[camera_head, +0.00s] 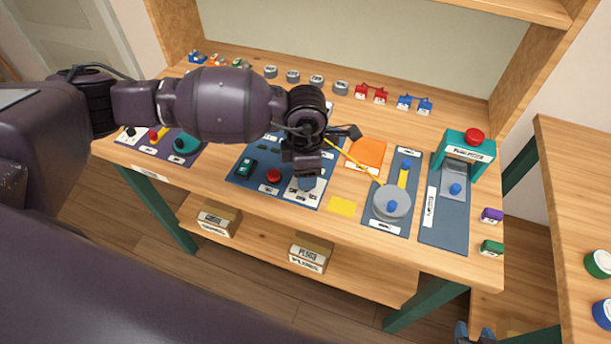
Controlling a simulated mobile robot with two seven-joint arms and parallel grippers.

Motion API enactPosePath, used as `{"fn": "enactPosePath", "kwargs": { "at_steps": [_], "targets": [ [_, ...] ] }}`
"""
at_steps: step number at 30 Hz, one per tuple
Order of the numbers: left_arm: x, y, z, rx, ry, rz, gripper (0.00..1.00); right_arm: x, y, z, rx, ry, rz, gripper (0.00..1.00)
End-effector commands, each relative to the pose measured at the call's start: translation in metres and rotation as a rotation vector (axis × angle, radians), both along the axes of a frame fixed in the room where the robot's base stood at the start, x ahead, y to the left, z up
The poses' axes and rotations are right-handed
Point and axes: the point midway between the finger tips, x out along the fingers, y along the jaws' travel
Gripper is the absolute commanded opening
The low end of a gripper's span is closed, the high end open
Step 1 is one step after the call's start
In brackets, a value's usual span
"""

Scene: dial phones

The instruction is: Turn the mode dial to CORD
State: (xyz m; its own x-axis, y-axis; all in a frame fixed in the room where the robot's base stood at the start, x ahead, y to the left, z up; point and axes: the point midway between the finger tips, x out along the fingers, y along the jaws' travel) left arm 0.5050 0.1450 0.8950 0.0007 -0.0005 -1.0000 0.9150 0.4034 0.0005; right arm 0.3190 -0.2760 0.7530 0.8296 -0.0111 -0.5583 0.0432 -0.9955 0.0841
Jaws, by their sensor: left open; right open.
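The mode dial (306,183) appears as a grey-blue knob with small white labels near it, at the front right of the dark blue panel (240,176). My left gripper (303,172) is over that corner and hides part of the dial. Whether it touches the dial, and where the dial points, I cannot tell. The label words are too small to read. My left gripper is open. My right gripper (474,334) shows only its tips at the bottom edge, open and empty, far from the panel.
The panel also holds a red button (273,176) and a dark green block (246,167). A grey disc with a blue knob (391,201) and a teal press (466,146) stand to the right. Grey cylinders, red and blue pieces line the back. A yellow note (342,207) lies at the front.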

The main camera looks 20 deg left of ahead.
Motion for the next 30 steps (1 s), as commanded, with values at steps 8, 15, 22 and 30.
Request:
{"fn": "enactPosePath", "kwargs": {
  "at_steps": [8, 15, 22, 30],
  "targets": [
    [0.0, 0.0, 0.051, 0.0, -0.003, -0.001, 0.55, -0.002, -0.001, 0.0, 0.0, 0.005, -0.002, 0.43],
    [0.0, 0.0, 0.072, 0.0, 0.0, -0.001, 0.55, -0.008, -0.002, -0.001, -0.001, 0.016, -0.005, 0.43],
    [0.0, 0.0, 0.074, 0.001, 0.001, -0.001, 0.55, -0.009, -0.002, 0.0, 0.0, 0.015, -0.006, 0.43],
    [0.0, 0.0, 0.074, 0.001, 0.001, -0.001, 0.55, -0.004, -0.001, 0.004, 0.001, 0.003, -0.004, 0.43]
  ]
}}
